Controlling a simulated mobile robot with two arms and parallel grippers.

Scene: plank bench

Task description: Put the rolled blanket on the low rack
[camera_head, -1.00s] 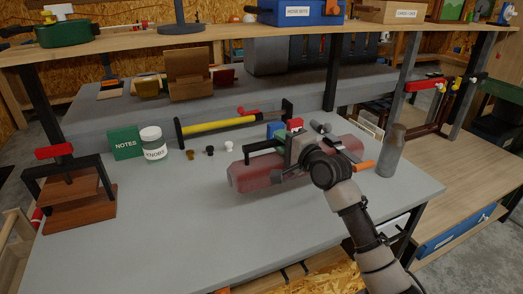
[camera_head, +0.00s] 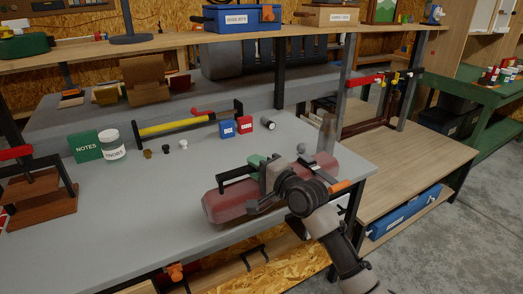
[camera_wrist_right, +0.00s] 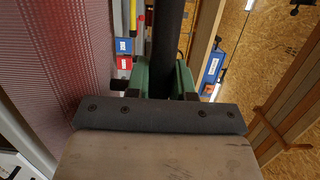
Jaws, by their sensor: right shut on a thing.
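The rolled blanket (camera_head: 228,205) is a dark red roll with a black carry handle (camera_head: 236,182). It is at the front right part of the grey bench top, close to the edge, and seems to hang above it. My right gripper (camera_head: 262,172) is shut on the handle, and my wrist covers part of the roll. In the right wrist view, its green fingers (camera_wrist_right: 170,80) clasp the black bar, with the red ribbed blanket (camera_wrist_right: 60,60) to the left. The low wooden rack (camera_head: 415,150) stands to the right of the bench. My left gripper is not in view.
Blue and red boxes (camera_head: 236,127), a dark cylinder (camera_head: 268,123) and a jar (camera_head: 111,146) are on the bench. The rack's top is largely bare; a blue case (camera_head: 405,212) sits on its lower shelf.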

